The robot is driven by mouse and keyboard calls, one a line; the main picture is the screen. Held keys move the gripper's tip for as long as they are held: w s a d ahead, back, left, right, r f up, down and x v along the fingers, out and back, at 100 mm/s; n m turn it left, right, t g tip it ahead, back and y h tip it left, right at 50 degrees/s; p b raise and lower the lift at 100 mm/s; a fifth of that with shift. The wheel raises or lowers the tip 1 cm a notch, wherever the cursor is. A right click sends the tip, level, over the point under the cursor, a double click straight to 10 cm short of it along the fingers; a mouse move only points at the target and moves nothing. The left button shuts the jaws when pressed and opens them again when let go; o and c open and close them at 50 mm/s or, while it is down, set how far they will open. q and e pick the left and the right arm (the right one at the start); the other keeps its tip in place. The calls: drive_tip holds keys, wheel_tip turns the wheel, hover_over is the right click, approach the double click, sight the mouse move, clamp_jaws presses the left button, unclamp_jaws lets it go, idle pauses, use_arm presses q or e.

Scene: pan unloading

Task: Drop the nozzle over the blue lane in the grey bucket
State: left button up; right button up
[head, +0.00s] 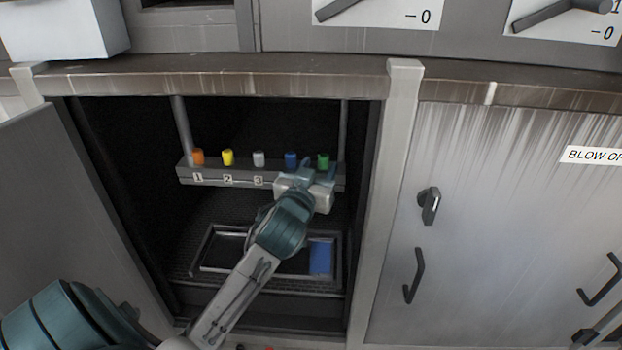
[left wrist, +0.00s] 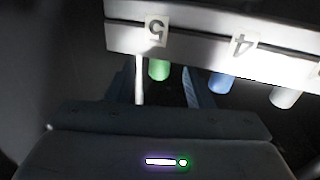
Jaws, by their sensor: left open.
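A rail (head: 222,180) hangs in the open cabinet with orange (head: 198,157), yellow (head: 227,157), white (head: 259,159), blue (head: 291,160) and green (head: 323,160) nozzles. A framed pan (head: 207,250) lies below; its blue lane (head: 321,257) is at the right, beneath the green nozzle in the picture. My left gripper (head: 319,174) is open in front of the rail's right end. In the left wrist view the green nozzle (left wrist: 158,69) shows between the fingers, by label 5; blue (left wrist: 221,82) and white (left wrist: 284,97) nozzles are beside it. I see no grey bucket. My right gripper is not visible.
The cabinet's right post (head: 385,220) and open left door (head: 60,200) bound the opening. A closed door with handles (head: 415,275) is to the right. Rail supports (head: 182,130) stand at both ends. My left arm hides part of the pan.

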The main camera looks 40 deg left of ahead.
use_arm(q)
drive_tip(key=shift+w+a+r, duration=0.1)
drive_tip(key=shift+w+a, duration=0.05)
drive_tip(key=shift+w, duration=0.5)
drive_tip(key=shift+w+f, duration=0.2)
drive_tip(key=shift+s, duration=0.15)
drive_tip(key=c, duration=0.5)
clamp_jaws()
drive_tip(key=shift+r, duration=0.1)
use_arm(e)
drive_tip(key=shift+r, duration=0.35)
use_arm(q)
drive_tip(key=shift+r+p, duration=0.65)
drive_tip(key=shift+p, duration=0.2)
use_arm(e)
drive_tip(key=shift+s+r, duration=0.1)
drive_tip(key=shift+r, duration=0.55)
